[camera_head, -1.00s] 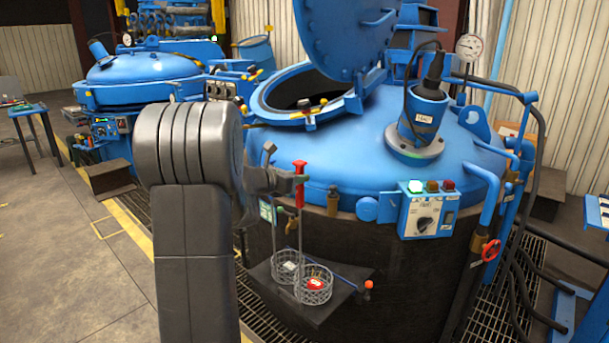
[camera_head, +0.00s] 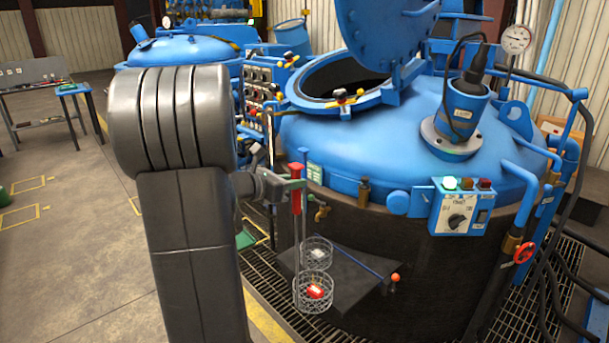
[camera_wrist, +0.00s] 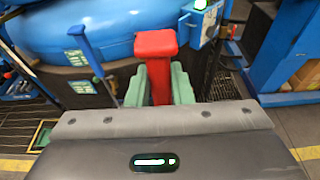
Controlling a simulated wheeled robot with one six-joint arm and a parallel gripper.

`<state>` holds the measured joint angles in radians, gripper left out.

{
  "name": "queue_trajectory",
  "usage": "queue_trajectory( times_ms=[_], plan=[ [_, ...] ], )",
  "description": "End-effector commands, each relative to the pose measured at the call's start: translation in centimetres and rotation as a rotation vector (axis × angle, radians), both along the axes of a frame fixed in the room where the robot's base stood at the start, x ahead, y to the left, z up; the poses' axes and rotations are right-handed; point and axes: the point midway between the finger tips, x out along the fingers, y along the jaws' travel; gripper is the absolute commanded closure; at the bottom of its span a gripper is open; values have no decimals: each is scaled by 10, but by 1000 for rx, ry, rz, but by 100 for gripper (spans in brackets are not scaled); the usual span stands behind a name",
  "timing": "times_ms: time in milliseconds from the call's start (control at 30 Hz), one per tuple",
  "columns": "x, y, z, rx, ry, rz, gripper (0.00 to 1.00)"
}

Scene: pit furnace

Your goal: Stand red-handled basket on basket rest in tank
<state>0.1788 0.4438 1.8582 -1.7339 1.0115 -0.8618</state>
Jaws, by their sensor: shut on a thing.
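My gripper (camera_head: 282,187) is shut on the red handle (camera_wrist: 156,62) of the red-handled basket; green jaw pads sit on both sides of the handle in the wrist view. The wire basket (camera_head: 313,297) hangs upright below on its thin rod, with a red piece inside. It overlaps the front left edge of the dark shelf (camera_head: 350,290), apparently clear of it. A second wire basket (camera_head: 317,250) with a pale piece stands on the shelf just behind. I cannot make out a tank or a basket rest for certain.
The blue furnace (camera_head: 400,150) with its raised round lid (camera_head: 385,35) stands behind the shelf. A control box (camera_head: 462,207) is on the furnace side. Open floor (camera_head: 60,260) lies left.

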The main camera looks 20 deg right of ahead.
Motion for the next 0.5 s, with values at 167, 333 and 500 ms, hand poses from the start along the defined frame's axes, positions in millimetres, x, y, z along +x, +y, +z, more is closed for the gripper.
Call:
queue_trajectory(
  times_ms=[167,333,500],
  plan=[
    [-8,24,6,-4,-4,2,100],
    [-16,46,8,-3,-3,4,100],
    [-23,68,9,-3,-3,4,100]
  ],
)
